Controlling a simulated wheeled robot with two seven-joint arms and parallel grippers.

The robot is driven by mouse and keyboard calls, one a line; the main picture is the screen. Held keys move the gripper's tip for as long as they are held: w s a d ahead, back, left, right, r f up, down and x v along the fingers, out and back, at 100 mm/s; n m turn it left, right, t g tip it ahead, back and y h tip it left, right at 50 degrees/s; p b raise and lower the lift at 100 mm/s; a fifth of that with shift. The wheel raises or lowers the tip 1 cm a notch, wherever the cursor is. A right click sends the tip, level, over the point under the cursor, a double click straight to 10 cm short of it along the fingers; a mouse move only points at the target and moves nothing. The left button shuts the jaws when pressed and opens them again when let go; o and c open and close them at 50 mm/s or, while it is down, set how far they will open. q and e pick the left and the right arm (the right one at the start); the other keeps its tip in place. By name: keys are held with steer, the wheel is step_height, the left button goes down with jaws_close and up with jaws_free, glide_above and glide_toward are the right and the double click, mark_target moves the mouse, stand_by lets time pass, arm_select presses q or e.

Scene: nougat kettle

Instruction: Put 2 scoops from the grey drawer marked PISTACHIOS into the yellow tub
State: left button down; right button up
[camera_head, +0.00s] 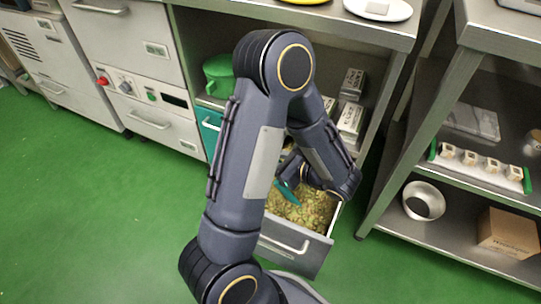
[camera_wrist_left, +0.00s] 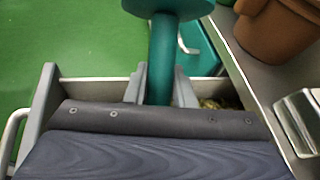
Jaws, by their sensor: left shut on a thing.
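The grey drawer (camera_head: 312,256) is pulled open below the counter, full of greenish-brown pieces (camera_head: 303,209). Its marking does not show. A teal scoop (camera_head: 287,191) is at the drawer, partly hidden behind my arm; I cannot tell how much it carries. My left gripper (camera_wrist_left: 162,88) is shut on the scoop's teal handle (camera_wrist_left: 162,50) over the drawer in the left wrist view. In the head view this gripper is mostly hidden by my own arm. The yellow tub is not clearly seen; only a yellow edge (camera_head: 303,1) shows on the counter. My right gripper is not in view.
A green container (camera_head: 218,75) and several boxes (camera_head: 351,116) stand on the shelf above the drawer. A teal drawer (camera_head: 209,130) is to the left. A steel rack (camera_head: 450,245) stands at right. A brown pot (camera_wrist_left: 276,30) is near the gripper. The green floor is clear.

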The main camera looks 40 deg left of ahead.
arm_select(q)
steer(key=shift+w+d+f+b, duration=0.1)
steer(key=shift+d+f+b, duration=0.1)
steer(key=shift+f+b, duration=0.3)
steer(key=shift+d+f+b, duration=0.2)
steer(key=shift+f+b, duration=0.05)
steer(key=shift+f, duration=0.4)
step_height(320, 180, down, 4)
steer(key=a+t+h+p, duration=0.1)
steer(key=h, duration=0.5)
steer(key=a+r+h+p, duration=0.1)
steer(key=r+p, duration=0.2)
steer(key=p, duration=0.1)
steer(key=s+a+r+h+p, duration=0.1)
steer(key=a+r+p, duration=0.1)
steer(key=r+p, duration=0.2)
steer(key=a+r+n+t+h+p, duration=0.1)
steer(key=a+r+p, duration=0.1)
steer(key=p, duration=0.3)
steer(key=shift+s+a+r+p, duration=0.1)
steer(key=shift+s+r+p, duration=0.1)
steer(key=shift+r, duration=0.25)
steer(key=shift+s+a+r+p, duration=0.1)
steer(key=shift+r+p, duration=0.1)
steer(key=shift+r, duration=0.35)
steer(key=shift+w, duration=0.1)
